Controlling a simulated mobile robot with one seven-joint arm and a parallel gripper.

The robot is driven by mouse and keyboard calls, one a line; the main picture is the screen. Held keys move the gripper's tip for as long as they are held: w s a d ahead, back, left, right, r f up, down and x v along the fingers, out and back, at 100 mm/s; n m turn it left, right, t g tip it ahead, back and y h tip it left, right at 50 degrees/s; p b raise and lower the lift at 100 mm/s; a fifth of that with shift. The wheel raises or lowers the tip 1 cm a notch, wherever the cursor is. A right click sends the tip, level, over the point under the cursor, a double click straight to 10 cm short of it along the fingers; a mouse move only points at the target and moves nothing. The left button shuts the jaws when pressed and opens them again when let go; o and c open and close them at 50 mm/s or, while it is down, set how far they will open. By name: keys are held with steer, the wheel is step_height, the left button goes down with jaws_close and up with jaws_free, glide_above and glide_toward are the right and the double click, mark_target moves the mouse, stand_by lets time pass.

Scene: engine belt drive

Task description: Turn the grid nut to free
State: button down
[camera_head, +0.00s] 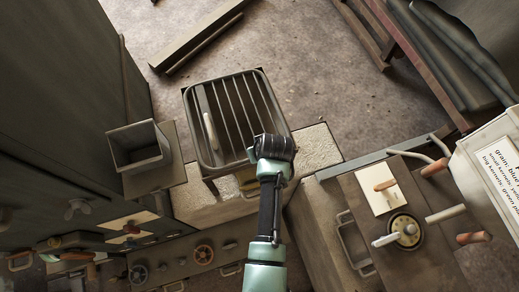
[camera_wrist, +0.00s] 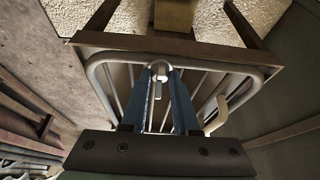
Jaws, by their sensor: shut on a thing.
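The grid (camera_head: 233,110) is a metal frame with several parallel bars, left of my arm's end in the head view. In the wrist view its rounded tube frame (camera_wrist: 98,62) spans the middle. My gripper (camera_wrist: 160,74) has its two dark blue fingers converging on a small pale metal piece, which I take to be the grid nut (camera_wrist: 161,72), at the frame's edge. The gripper is shut on it. The fingers cover part of the nut, so its turn angle cannot be told. In the head view my arm hides fingers and nut.
A pale curved handle (camera_head: 210,132) lies along the grid's left side. An open square box (camera_head: 139,146) stands to the left. A panel with a round dial and levers (camera_head: 405,231) is at the right. Open floor (camera_head: 300,60) lies beyond the grid.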

stand_by(0.3)
steer(key=c, duration=0.7)
jaws_free()
steer(key=b+v, duration=0.1)
steer(key=v, duration=1.2)
steer(key=shift+w+b, duration=0.1)
steer(key=shift+b, duration=0.25)
